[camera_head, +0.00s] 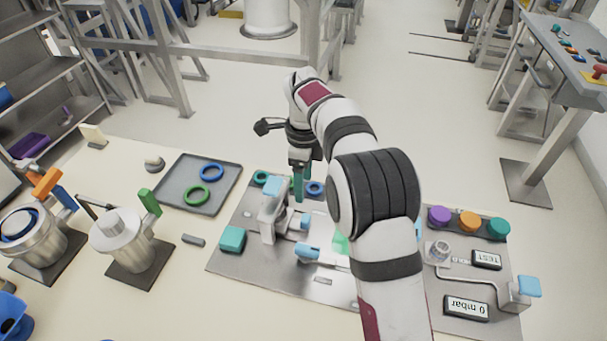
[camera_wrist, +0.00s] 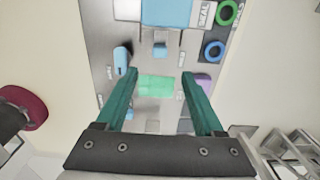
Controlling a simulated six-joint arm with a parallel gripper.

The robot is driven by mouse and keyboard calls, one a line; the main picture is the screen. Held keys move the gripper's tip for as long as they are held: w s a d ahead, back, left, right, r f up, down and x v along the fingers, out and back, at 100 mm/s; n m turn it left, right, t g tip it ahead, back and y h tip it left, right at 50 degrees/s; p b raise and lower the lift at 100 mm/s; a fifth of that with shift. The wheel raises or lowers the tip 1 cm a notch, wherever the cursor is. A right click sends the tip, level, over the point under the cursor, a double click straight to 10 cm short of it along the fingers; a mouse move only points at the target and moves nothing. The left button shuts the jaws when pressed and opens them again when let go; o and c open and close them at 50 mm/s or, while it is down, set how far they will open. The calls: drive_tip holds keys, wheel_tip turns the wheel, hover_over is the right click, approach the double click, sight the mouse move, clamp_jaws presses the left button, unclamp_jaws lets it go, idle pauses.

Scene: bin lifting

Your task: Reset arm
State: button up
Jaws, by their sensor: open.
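My gripper (camera_head: 299,182) points down over the far side of the metal work panel (camera_head: 235,263), near several rings at the panel's far edge. In the wrist view my gripper (camera_wrist: 158,80) shows two teal fingers spread wide apart. A green translucent block (camera_wrist: 157,86) shows between the fingertips, below them on the panel; nothing is held. My white arm crosses the middle of the head view and hides part of the panel.
A grey tray (camera_head: 171,196) with a blue ring (camera_head: 211,172) and a green ring (camera_head: 197,195) lies left of the panel. Two metal canisters (camera_head: 127,240) (camera_head: 33,238) stand at the left. Purple, orange and teal knobs (camera_head: 469,222) sit at the right.

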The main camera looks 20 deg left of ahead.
wheel_tip(320, 180, up, 2)
drive_tip(key=shift+r, duration=0.1)
idle(0.4)
drive_tip(key=s+d+r+n, duration=0.4)
drive_tip(key=s+d+r, duration=0.3)
drive_tip(key=d, duration=0.3)
drive_tip(key=s+d+f+n+y, duration=0.1)
drive_tip(key=s+d+n, duration=0.3)
drive_tip(key=s, duration=0.9)
drive_tip(key=s+d+f+n, duration=0.2)
drive_tip(key=s+d+n, duration=0.2)
drive_tip(key=s, duration=0.8)
drive_tip(key=shift+s+d+f+y, duration=0.3)
drive_tip(key=shift+s+d+y, duration=0.1)
drive_tip(key=shift+d, duration=0.75)
drive_tip(key=shift+w, duration=0.1)
